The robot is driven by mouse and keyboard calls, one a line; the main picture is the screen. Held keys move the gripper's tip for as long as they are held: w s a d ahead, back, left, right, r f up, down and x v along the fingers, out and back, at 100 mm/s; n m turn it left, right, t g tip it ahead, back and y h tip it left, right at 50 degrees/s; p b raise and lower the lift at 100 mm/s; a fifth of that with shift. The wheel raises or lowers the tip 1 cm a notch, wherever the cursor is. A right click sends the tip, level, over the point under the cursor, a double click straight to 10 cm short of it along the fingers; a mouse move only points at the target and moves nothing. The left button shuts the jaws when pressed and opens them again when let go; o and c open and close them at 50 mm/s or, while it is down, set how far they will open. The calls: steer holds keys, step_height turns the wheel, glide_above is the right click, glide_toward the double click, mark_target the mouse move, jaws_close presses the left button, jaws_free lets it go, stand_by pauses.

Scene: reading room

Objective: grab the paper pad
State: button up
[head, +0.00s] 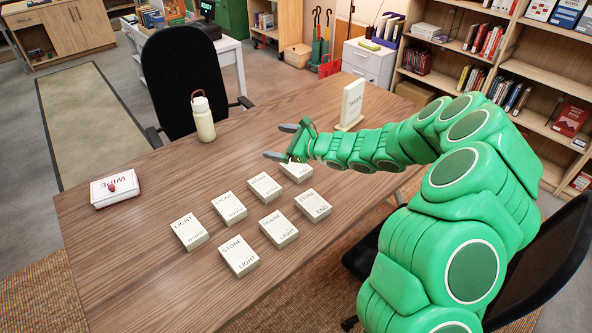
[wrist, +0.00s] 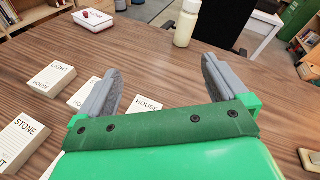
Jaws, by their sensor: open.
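No thing in view is plainly marked as the paper pad. A white, flat block marked WIPE (head: 117,190), with a small red thing on top, lies at the table's left; it also shows at the top left of the wrist view (wrist: 93,20). Several cream word blocks lie in two rows mid-table, such as LIGHT/HOUSE (head: 189,231) and STONE/LIGHT (head: 238,255). My gripper (head: 281,141) is open and empty above the table, just beyond the far-right block, which the arm partly hides. In the wrist view, its grey fingers (wrist: 158,75) stand wide apart.
A cream bottle (head: 203,117) stands near the far edge. An upright cream sign (head: 352,104) stands at the table's right corner, near my arm. A black chair (head: 184,80) is behind the table. The wooden table (head: 120,260) is bare between the WIPE block and the word blocks.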

steer(key=w+d+f+m+t+h, duration=0.2)
steer(key=w+d+f+m, duration=0.25)
steer(key=f, duration=0.55)
steer(key=m+h, duration=0.2)
steer(key=m, duration=0.1)
glide_toward(300, 169)
steer(key=shift+t, duration=0.4)
steer(key=x, duration=0.4)
steer(key=shift+a+f, duration=0.25)
steer(key=shift+f, duration=0.05)
steer(key=shift+x, duration=3.95)
steer(key=c, duration=0.9)
